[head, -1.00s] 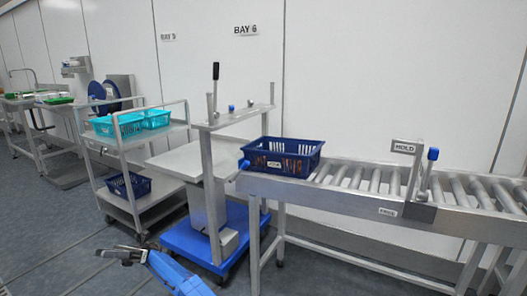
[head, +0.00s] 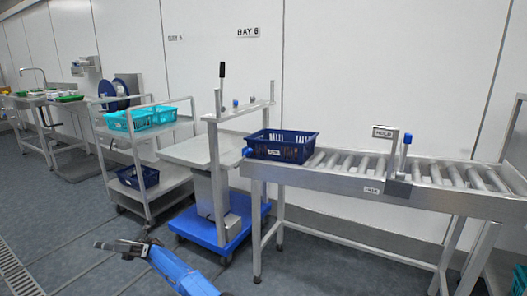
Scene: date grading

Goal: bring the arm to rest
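My arm, blue, reaches in from the bottom of the head view, low over the floor. My gripper (head: 121,247) is at its end, pointing left, in front of the blue-based lift stand and apart from everything. It is seen small and from the side, so I cannot tell whether its fingers are open or shut. No object shows in it.
A roller conveyor (head: 345,193) at right carries a dark blue crate (head: 283,146). A lift stand on a blue base (head: 222,232) stands left of it. A steel trolley (head: 165,194) holds turquoise crates (head: 130,121) and a dark blue crate (head: 138,177). The foreground floor is clear.

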